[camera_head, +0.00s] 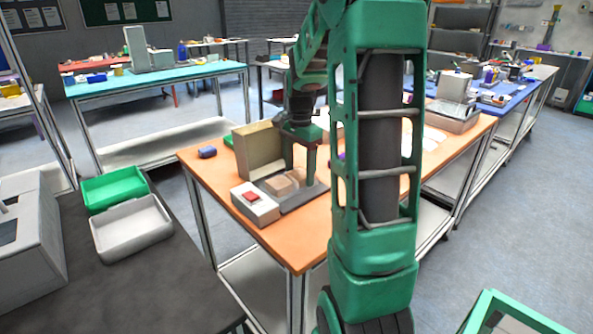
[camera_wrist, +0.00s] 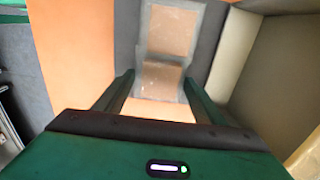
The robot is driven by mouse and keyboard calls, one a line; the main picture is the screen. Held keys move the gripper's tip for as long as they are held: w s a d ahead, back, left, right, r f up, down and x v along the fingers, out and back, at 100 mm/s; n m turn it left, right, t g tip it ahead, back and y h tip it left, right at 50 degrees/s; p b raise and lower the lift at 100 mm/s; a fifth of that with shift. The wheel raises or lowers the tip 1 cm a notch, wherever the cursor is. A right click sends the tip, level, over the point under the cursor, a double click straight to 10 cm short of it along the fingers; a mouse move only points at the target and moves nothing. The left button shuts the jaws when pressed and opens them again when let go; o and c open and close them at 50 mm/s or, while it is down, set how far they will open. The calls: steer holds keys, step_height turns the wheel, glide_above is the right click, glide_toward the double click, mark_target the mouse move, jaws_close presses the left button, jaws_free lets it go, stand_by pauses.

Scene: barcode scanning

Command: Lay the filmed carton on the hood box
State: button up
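The filmed carton (camera_head: 280,185) is a small brown box with clear film around it. It lies on the grey bed of a machine on the orange table. In the wrist view the carton (camera_wrist: 165,78) shows ahead, between the fingertips in the picture. My gripper (camera_head: 299,168) points down above the bed; it also shows in the wrist view (camera_wrist: 159,80) with its two fingers spread. I see no clear grip on the carton. The beige hood box (camera_head: 258,150) stands upright behind the bed; in the wrist view its wall (camera_wrist: 237,58) is at the right.
A white box with a red button (camera_head: 251,197) stands at the bed's front left. A small blue thing (camera_head: 207,152) lies at the table's left. Green (camera_head: 113,188) and grey (camera_head: 130,228) trays sit on a dark surface at left. My arm hides part of the table.

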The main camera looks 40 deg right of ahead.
mark_target(299, 173)
steer(key=shift+r, duration=0.15)
step_height(299, 173, up, 11)
steer(key=s+a+f+n, duration=0.5)
steer(key=s+a+n, duration=0.1)
steer(key=s, duration=0.5)
steer(key=s+a+f+n, duration=0.4)
steer(key=s+a+n, duration=0.2)
steer(key=s, duration=0.6)
steer(key=shift+a+f, duration=0.35)
steer(key=shift+a, duration=0.6)
steer(key=shift+s, duration=0.1)
steer(key=shift+c, duration=0.6)
